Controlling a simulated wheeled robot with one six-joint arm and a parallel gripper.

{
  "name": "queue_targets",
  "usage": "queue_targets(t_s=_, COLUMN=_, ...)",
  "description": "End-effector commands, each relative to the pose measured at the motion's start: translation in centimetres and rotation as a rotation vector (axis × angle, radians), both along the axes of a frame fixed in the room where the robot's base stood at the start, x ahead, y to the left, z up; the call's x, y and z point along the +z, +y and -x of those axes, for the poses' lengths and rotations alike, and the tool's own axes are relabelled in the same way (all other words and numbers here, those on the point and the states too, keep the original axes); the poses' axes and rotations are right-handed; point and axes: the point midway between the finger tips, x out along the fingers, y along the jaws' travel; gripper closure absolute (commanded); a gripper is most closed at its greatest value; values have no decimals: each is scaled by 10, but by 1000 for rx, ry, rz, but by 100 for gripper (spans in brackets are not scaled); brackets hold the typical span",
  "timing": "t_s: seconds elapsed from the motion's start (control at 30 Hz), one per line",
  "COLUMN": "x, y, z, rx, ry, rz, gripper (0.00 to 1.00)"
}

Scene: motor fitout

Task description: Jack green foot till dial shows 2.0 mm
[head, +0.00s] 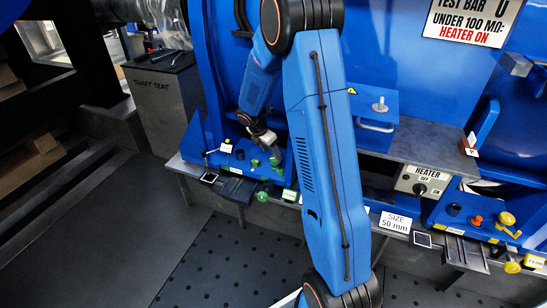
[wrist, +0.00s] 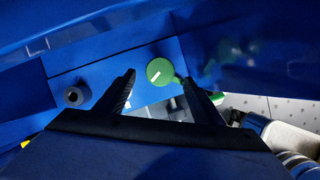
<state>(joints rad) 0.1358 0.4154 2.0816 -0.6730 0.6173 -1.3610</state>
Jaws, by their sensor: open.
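A round green knob (wrist: 160,71) with a white pointer line sits on a blue plate in the wrist view. My gripper (wrist: 159,77) is open, its two dark fingertips either side of the knob with visible gaps. In the head view my gripper (head: 263,137) is above the blue foot at the left end of the bench, where small green parts (head: 276,161) show.
A dark grey bolt head (wrist: 73,96) stands on the blue plate, left of my fingers. A heater switch box (head: 424,182) and a foot with yellow parts (head: 507,219) are to the right. A grey cabinet (head: 165,105) stands left of the bench.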

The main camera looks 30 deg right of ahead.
Motion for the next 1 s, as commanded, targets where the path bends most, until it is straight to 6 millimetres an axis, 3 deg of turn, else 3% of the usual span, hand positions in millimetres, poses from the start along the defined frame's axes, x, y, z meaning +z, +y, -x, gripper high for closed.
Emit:
queue_targets(t_s=0.1, x=-17, y=-6, z=-1, rx=0, ry=2, rz=-1, gripper=38)
queue_targets(t_s=0.3, x=-33, y=-13, z=-2, rx=-1, ry=2, rz=0, gripper=38)
queue_targets(t_s=0.67, x=-37, y=-15, z=-3, rx=0, ry=0, rz=0, gripper=38)
queue_targets(t_s=0.87, x=-37, y=-15, z=-3, rx=0, ry=0, rz=0, gripper=80)
queue_targets(t_s=1.0, x=-37, y=-15, z=-3, rx=-2, ry=0, rz=0, gripper=80)
